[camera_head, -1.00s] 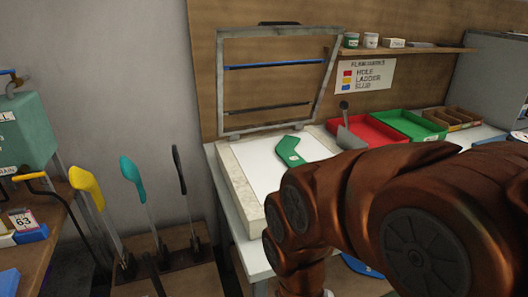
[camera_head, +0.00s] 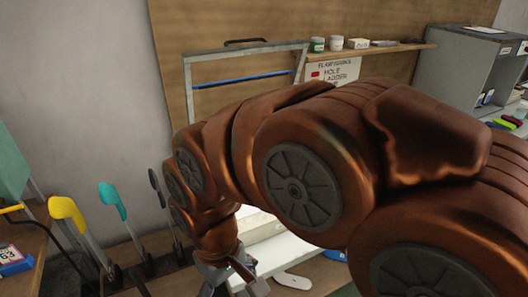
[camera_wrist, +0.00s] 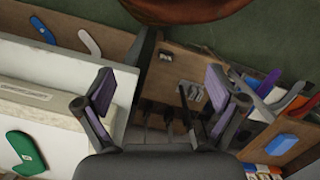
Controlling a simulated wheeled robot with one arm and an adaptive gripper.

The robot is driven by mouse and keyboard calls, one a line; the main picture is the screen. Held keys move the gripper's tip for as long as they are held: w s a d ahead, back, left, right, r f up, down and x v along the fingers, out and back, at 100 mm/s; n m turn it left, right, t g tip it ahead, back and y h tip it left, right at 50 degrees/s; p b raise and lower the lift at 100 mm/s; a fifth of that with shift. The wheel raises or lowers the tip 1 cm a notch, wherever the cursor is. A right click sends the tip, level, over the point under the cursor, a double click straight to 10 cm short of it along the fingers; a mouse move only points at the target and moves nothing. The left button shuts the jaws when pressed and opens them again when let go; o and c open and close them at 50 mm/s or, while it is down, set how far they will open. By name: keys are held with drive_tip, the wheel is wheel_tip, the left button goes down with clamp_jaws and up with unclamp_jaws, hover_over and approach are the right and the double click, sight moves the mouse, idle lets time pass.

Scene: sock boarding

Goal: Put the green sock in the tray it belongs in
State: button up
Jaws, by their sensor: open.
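In the head view my gripper (camera_head: 232,280) shows at the bottom, partly cut off. There my arm hides the sock and the trays beyond it.
Yellow (camera_head: 66,213) and turquoise (camera_head: 112,202) sock forms stand on rods at the left. A hinged frame (camera_head: 245,80) stands against the back panel. A white sock shape (camera_head: 292,281) lies on a low shelf. A grey cabinet (camera_head: 465,60) stands at the right.

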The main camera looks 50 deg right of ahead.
drive_tip(key=w+d+r+t+p, duration=0.1)
drive_tip(key=w+d+r+t, duration=0.15)
drive_tip(key=w+d, duration=0.55)
drive_tip(key=w+d+r+t+p, duration=0.1)
drive_tip(key=w+d+r, duration=0.3)
drive_tip(key=w, duration=0.8)
drive_tip(key=w+d+f+m, duration=0.1)
drive_tip(key=w+d, duration=0.1)
drive_tip(key=d, duration=0.5)
drive_tip(key=w+d+f+m+t, duration=0.1)
drive_tip(key=d, duration=0.7)
drive_tip(key=w+d+f+m+t+h, duration=0.1)
drive_tip(key=w+d, duration=0.1)
drive_tip(key=d, duration=0.6)
drive_tip(key=shift+w+d+f, duration=0.1)
drive_tip(key=shift+w+f, duration=0.2)
drive_tip(key=shift+w, duration=0.05)
drive_tip(key=shift+d+f, duration=0.15)
drive_tip(key=shift+d, duration=0.1)
drive_tip(key=shift+d+p+x, duration=0.2)
drive_tip(key=shift+p+x, duration=0.45)
drive_tip(key=shift+x, duration=1)
drive_tip(key=shift+d+p+x, duration=0.15)
drive_tip(key=shift+p+x, duration=0.45)
drive_tip(key=shift+x, duration=1.1)
drive_tip(key=shift+w+f, duration=0.2)
drive_tip(key=shift+f, duration=0.1)
drive_tip(key=shift+f+b, duration=0.2)
drive_tip(key=shift+b, duration=0.25)
